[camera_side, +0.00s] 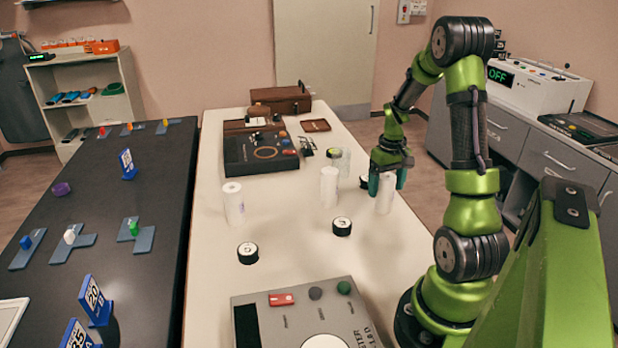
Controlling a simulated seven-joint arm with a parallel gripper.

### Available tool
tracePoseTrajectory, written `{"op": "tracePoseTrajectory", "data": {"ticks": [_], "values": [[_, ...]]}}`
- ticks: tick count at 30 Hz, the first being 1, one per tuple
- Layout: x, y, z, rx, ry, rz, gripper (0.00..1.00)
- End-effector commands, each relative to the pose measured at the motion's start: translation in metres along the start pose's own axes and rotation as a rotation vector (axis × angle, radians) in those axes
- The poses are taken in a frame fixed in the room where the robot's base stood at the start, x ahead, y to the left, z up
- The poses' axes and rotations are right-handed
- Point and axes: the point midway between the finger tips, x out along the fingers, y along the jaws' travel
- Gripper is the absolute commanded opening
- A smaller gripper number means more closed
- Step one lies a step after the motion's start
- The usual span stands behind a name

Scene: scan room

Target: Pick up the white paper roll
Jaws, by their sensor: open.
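Three white upright cylinders that look like paper rolls stand on the cream table: one at the left (234,206), one in the middle (329,188), and one at the right (384,196). My gripper (387,183) is open and points down over the right roll. Its two green fingers show on either side of that roll's upper part, and the fingers partly hide it. I cannot tell whether the fingers touch it. The middle roll stands a little left of the gripper, and the left roll is farther away.
Black round pucks with white tops (247,253) (342,227) stand on the table near the rolls. A black device (262,160) and brown case (281,99) are at the back. A grey control box (300,312) is in front. A dark table (150,210) adjoins at left.

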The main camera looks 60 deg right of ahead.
Motion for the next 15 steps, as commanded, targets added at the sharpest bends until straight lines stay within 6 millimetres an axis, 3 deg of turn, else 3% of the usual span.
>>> {"op": "tracePoseTrajectory", "data": {"ticks": [10, 15], "values": [[0.0092, 0.0, -0.0002, 0.001, 0.001, 0.0, 0.78], [0.009, 0.0, -0.0002, 0.001, 0.001, 0.001, 0.52]]}}
